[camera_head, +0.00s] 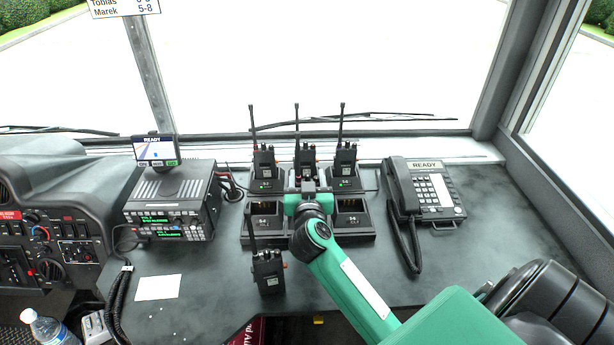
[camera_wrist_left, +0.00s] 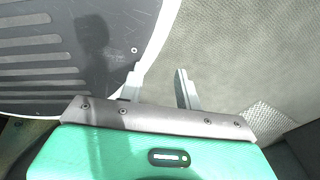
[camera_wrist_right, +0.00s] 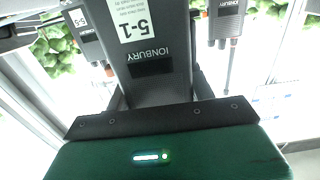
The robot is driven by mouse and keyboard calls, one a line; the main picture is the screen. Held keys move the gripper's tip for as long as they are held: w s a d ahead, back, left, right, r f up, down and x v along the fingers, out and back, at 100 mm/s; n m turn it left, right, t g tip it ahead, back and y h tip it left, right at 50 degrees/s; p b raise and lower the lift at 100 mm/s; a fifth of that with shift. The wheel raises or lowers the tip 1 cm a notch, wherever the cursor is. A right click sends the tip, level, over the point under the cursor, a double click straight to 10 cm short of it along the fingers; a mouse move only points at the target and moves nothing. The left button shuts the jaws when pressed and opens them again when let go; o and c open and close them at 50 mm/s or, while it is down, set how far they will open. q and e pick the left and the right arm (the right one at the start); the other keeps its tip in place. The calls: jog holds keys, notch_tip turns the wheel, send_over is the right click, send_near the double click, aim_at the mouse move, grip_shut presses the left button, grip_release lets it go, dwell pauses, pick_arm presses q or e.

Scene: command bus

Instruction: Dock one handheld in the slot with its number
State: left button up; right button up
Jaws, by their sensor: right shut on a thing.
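My right gripper (camera_head: 307,186) is shut on a dark handheld (camera_head: 304,158) over the middle of the charging dock (camera_head: 362,239). In the right wrist view this handheld (camera_wrist_right: 150,70) has a white label reading 5-1 upside down. Its lower end is hidden in the head view, so I cannot tell whether it is seated. Another handheld (camera_head: 264,168) stands at the back left of the dock and one (camera_head: 345,162) at the back right. The front left slot (camera_head: 264,221) and front right slot (camera_head: 352,219) look empty. My left gripper (camera_wrist_left: 160,80) is open and empty, only in its wrist view.
Another handheld (camera_head: 268,272) stands on the desk in front of the dock. A radio unit (camera_head: 172,205) with a small screen (camera_head: 156,150) is left of the dock, and a corded phone (camera_head: 428,192) is right. A white card (camera_head: 158,288) lies front left.

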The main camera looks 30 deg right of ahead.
pick_arm(q)
jog(key=shift+w+d+r, duration=0.1)
jog(key=shift+w+r, duration=0.05)
jog(key=shift+w, duration=0.65)
jog(key=shift+s, duration=0.1)
pick_arm(e)
jog(key=shift+f+p, duration=0.15)
jog(key=shift+p, duration=0.15)
jog(key=o, duration=1.5)
jog(key=shift+f, duration=0.1)
pick_arm(q)
jog(key=shift+s, duration=0.75)
pick_arm(e)
jog(key=v, duration=1.3)
jog(key=shift+s+a, duration=0.25)
jog(key=shift+s, duration=0.05)
pick_arm(q)
jog(key=shift+w, duration=0.1)
